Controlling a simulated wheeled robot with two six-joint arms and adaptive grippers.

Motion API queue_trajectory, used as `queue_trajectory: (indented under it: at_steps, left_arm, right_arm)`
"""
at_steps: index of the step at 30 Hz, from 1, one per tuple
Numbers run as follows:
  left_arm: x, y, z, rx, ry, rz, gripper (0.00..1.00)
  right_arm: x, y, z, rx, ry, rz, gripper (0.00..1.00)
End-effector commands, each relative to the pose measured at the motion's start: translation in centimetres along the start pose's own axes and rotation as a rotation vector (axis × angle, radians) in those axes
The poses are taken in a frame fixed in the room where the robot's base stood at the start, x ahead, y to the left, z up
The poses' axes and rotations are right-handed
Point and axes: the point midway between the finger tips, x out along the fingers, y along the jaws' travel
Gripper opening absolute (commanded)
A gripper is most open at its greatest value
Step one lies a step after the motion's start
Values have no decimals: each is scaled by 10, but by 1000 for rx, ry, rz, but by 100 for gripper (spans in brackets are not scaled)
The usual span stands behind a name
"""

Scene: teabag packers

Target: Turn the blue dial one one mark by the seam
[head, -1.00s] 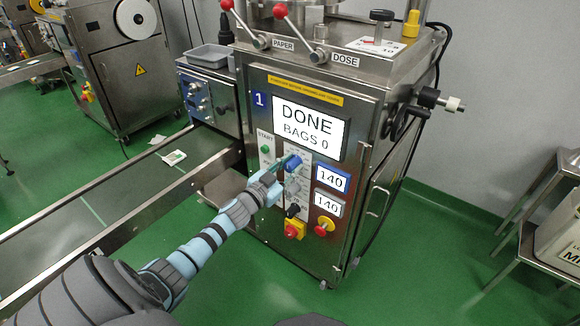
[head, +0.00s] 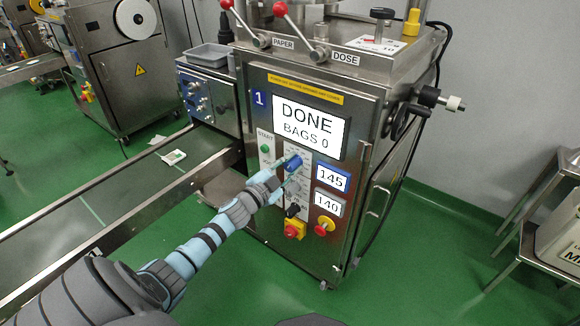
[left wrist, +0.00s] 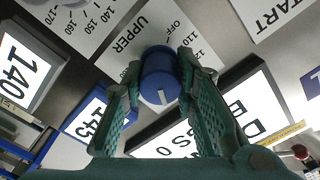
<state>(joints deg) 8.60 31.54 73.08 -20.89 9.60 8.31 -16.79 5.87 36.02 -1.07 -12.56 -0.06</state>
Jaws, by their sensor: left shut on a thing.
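The blue dial (head: 293,163) is on the front panel of the steel machine marked 1, under the main screen (head: 309,125), which reads DONE, BAGS 0. In the left wrist view the dial (left wrist: 160,72) shows a white pointer line on its face, beside a scale marked UPPER, OFF, 110 and 120. My left gripper (head: 283,174) is at the dial, its green fingers on either side, shut on it. The blue-framed display (head: 332,178) reads 145; the grey-framed display below it (head: 328,203) reads 140. My right gripper is not in view.
The green START button (head: 265,148) is to the left. A conveyor (head: 110,205) runs at the left, under my arm.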

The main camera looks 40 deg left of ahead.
Motion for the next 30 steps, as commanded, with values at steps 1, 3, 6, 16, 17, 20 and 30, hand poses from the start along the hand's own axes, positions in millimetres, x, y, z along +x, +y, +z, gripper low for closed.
queue_trajectory:
  at_steps: [1,3,6,16,17,20,30]
  left_arm:
    - [-1,2,1,8,-1,2,0]
    - [-1,2,1,19,-2,2,0]
    - [-1,2,1,27,-2,2,0]
    - [-1,2,1,26,-2,2,31]
    - [-1,2,1,26,-2,2,36]
    - [0,1,1,26,-2,2,46]
    - [-3,0,1,26,-1,0,46]
  right_arm:
    - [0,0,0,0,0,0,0]
    - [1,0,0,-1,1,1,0]
    - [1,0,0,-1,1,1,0]
    - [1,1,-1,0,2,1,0]
    - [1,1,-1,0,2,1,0]
    - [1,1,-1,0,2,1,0]
    - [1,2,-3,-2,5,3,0]
